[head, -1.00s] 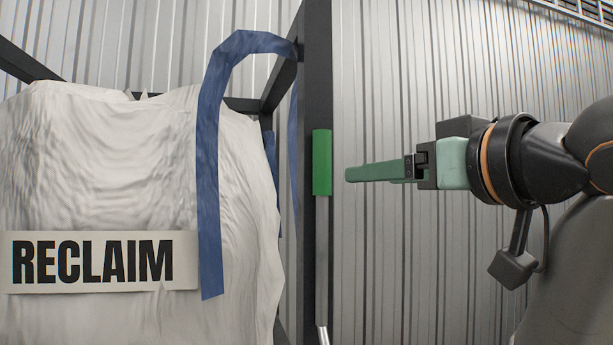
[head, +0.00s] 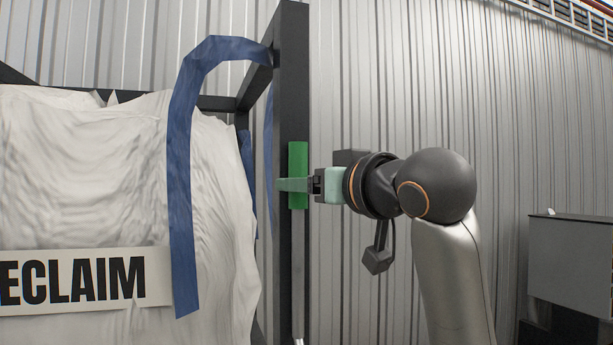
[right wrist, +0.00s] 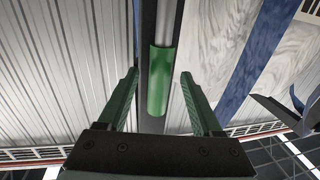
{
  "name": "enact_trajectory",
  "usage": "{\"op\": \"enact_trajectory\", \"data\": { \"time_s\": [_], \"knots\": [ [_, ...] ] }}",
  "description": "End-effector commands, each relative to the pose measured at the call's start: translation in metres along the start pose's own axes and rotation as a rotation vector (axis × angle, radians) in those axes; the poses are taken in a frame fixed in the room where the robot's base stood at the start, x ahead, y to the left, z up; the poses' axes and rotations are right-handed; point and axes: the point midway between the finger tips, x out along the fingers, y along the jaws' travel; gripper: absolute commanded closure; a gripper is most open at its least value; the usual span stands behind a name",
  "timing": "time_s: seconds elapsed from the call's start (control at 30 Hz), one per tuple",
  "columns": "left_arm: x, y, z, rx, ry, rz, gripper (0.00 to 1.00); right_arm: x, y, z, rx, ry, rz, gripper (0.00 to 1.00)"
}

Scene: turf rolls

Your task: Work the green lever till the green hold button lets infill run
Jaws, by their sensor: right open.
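The green lever grip (head: 298,160) is an upright green sleeve on a thin metal bar along the dark post of the bag frame. It also shows in the right wrist view (right wrist: 162,80). My right gripper (head: 281,185) comes in from the right at the grip's lower half, one green finger crossing in front of it. In the right wrist view my right gripper (right wrist: 159,76) is open, with a finger on each side of the grip and gaps showing between. My left gripper is in neither view. I see no green hold button.
A white bulk bag (head: 100,185) with a blue strap (head: 180,170) and a RECLAIM sign (head: 100,278) hangs left of the dark post (head: 291,80). A grey box (head: 570,258) stands at the far right. A corrugated wall (head: 390,80) is behind.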

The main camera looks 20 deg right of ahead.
Motion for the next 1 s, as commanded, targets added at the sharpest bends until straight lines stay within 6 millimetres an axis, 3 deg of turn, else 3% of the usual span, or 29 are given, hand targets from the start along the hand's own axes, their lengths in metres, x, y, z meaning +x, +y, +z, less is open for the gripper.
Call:
{"op": "enact_trajectory", "data": {
  "time_s": [0.33, 0.9, 1.0],
  "knots": [
    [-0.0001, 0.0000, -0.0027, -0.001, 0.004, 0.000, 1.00, 0.0045, 0.0000, 0.0007, 0.000, 0.000, 0.000, 0.33],
    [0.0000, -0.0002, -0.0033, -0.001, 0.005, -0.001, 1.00, 0.0040, 0.0001, 0.0003, 0.000, 0.000, 0.000, 0.97],
    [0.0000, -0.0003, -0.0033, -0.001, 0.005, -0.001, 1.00, 0.0040, 0.0002, 0.0002, 0.000, 0.000, 0.000, 1.00]
  ]
}}
